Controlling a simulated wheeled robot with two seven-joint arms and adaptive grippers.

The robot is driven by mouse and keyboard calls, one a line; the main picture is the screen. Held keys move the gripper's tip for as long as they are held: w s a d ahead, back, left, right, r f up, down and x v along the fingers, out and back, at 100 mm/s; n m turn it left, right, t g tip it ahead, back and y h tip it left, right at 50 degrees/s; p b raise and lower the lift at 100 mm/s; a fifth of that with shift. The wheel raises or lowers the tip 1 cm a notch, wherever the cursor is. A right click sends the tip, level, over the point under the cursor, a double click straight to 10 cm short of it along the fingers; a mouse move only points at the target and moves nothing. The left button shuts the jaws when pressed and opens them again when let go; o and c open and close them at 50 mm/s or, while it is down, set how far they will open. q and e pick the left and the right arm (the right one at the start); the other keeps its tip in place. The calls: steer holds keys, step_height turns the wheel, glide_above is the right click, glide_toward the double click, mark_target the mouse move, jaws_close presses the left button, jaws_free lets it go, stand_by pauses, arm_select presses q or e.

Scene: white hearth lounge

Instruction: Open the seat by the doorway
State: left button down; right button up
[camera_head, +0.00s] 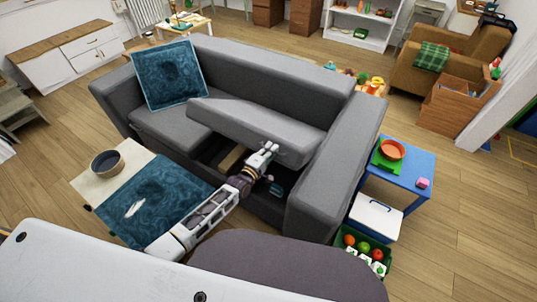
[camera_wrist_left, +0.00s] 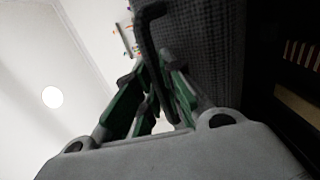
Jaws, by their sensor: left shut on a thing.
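The grey sofa (camera_head: 275,72) has its right-hand seat (camera_head: 250,123) tilted up at the front, with a dark storage space (camera_head: 208,150) open beneath it. A light brown thing (camera_head: 232,157) and a blue thing (camera_head: 276,189) show inside. My left gripper (camera_head: 267,151) is at the seat's raised front edge. In the left wrist view its green fingers (camera_wrist_left: 155,97) are shut around a dark bar-like handle (camera_wrist_left: 146,38) beside the seat's grey fabric (camera_wrist_left: 208,50). The fingers partly hide the handle. My right gripper is out of view.
A teal cushion (camera_head: 169,74) leans on the sofa's left side. A low table (camera_head: 92,187) with a dark bowl (camera_head: 107,163) stands in front. At right are a blue table (camera_head: 408,166), a white box (camera_head: 375,219) and a green crate (camera_head: 345,260). Floor is clear further right.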

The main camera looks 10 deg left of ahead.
arm_select(q)
steer(key=shift+g+y, duration=0.3)
steer(key=shift+g, duration=0.4)
steer(key=w+r+p, duration=0.1)
steer(key=w+r, duration=0.1)
steer(key=r, duration=0.1)
steer(key=w+d+r+p, duration=0.1)
steer(key=w+r+p, duration=0.1)
steer(key=r, duration=0.1)
steer(key=w+d+r+p, duration=0.1)
steer(key=w+r, duration=0.1)
steer(key=r, duration=0.1)
steer(key=shift+r+p, duration=0.2)
steer(key=shift+p, duration=0.2)
steer(key=w+d+r+p, duration=0.1)
steer(key=w+d+r, duration=0.3)
steer(key=w+r, duration=0.6)
steer(key=shift+w+r+p, duration=0.2)
steer(key=shift+w+p, duration=0.1)
steer(key=shift+p, duration=0.1)
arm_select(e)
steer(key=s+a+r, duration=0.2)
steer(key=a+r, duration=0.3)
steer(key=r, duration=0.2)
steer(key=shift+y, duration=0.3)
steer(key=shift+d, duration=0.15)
